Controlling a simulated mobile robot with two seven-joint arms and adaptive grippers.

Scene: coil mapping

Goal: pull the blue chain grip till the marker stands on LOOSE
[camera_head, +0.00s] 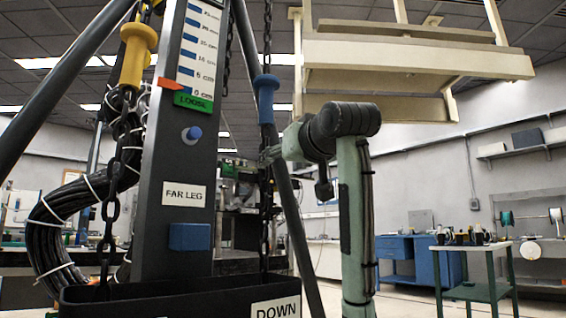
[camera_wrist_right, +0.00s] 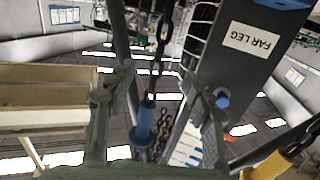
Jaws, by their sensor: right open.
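The blue chain grip (camera_head: 266,98) hangs on a dark chain to the right of the grey post; it also shows in the right wrist view (camera_wrist_right: 145,124). My right gripper (camera_head: 268,154) is below the blue grip, beside its chain. In the wrist view its fingers (camera_wrist_right: 158,85) are open, with the chain passing across the gap; contact cannot be told. The orange marker (camera_head: 170,84) stands near the 0 cm mark, just above the green LOOSE label (camera_head: 193,102) on the scale (camera_head: 199,50). My left gripper is not in view.
A yellow grip (camera_head: 137,52) hangs on another chain left of the post (camera_head: 160,225), which reads FAR LEG. A black bin (camera_head: 180,296) with a DOWN label is below the chains. A thick cable bundle (camera_head: 58,225) is at left. A cream frame (camera_head: 410,60) hangs overhead at right.

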